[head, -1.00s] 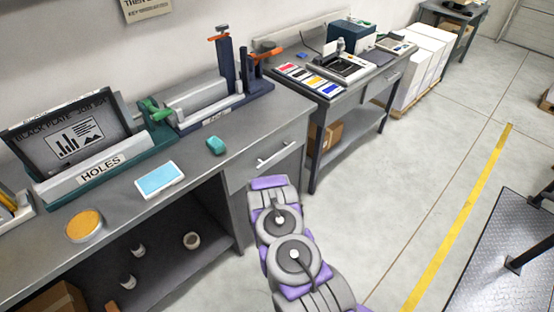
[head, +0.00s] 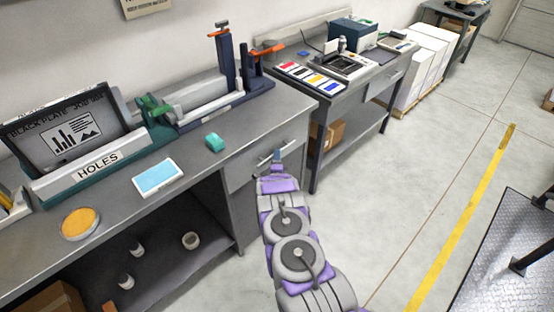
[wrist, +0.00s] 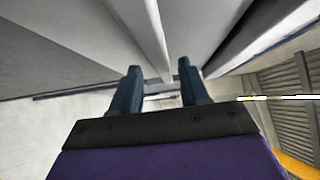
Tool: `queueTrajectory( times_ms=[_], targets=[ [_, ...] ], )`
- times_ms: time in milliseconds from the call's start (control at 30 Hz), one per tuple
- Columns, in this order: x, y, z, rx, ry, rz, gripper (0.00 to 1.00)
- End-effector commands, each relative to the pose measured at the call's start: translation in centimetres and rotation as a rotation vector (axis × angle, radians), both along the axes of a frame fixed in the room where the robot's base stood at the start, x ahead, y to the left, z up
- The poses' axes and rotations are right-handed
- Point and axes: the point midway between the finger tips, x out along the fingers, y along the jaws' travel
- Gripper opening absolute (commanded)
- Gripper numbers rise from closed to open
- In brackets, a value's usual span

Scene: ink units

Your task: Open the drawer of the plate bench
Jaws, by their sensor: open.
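The plate bench (head: 236,108) is the grey bench on the left. Its drawer (head: 245,172) is under the right end of the top and looks shut, with a silver bar handle (head: 262,161). My gripper (head: 277,156) is at the right part of this handle, partly covering it. In the wrist view my gripper's two blue fingers (wrist: 158,88) are apart, with a pale bar (wrist: 150,35) running up from the gap between them. I cannot tell whether either finger touches the handle.
On the bench top are a teal block (head: 215,142), a blue-faced pad (head: 158,176), an orange round tin (head: 80,223) and a roller press (head: 205,95). A second table (head: 330,92) stands to the right. The floor right of my arm is clear up to a yellow line (head: 460,220).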

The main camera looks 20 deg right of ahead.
Motion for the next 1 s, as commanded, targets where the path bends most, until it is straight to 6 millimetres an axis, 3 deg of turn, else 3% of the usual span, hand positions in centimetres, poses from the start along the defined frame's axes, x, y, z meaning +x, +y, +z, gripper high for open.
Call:
queueTrajectory(
  times_ms=[433,900,1000],
  targets=[
    [0.69,-0.28,0.15,-0.001,-0.002,0.001,0.45],
    [0.69,-0.28,0.07,0.000,-0.001,0.000,0.00],
    [0.71,-0.25,0.03,0.000,0.000,0.001,0.00]
  ],
)
